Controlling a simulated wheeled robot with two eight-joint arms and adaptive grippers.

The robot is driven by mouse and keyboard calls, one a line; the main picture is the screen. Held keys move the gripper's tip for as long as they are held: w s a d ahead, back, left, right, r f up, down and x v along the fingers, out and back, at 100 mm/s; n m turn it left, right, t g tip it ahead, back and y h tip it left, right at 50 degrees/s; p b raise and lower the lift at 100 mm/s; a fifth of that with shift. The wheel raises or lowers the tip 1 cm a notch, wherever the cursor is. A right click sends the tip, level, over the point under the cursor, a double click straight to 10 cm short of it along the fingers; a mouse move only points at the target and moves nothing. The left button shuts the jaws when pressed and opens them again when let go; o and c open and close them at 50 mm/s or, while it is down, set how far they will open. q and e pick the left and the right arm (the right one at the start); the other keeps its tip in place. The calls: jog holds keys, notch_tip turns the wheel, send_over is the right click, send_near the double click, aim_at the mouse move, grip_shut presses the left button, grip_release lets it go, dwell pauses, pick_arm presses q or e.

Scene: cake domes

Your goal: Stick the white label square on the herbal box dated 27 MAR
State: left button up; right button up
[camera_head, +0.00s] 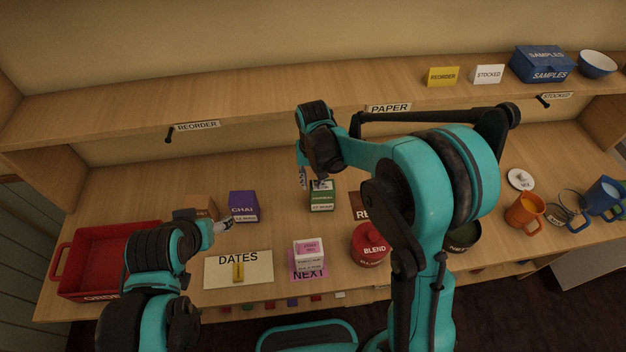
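A green herbal box (321,200) stands on the counter near the middle; the small date print on its front is too small to read. My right gripper (313,181) points down just above and behind this box. Its fingers look spread, and I see nothing held between them. My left gripper (224,226) is low over the counter, left of the herbal box and in front of the purple chai box. Whether its pale fingertips hold anything is unclear. A pink and white block (309,254) stands on the pink NEXT mat (309,276). I cannot make out a separate white label square.
A purple chai box (243,206) and a brown box (198,206) stand left. A DATES card (258,270) with a yellow piece lies in front. A red crate (100,262) is far left. A red BLEND tin (371,244) and mugs (524,212) are right. A shelf runs above.

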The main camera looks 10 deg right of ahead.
aim_at(313, 183)
notch_tip(313, 183, up, 12)
dwell(0.6)
dwell(0.5)
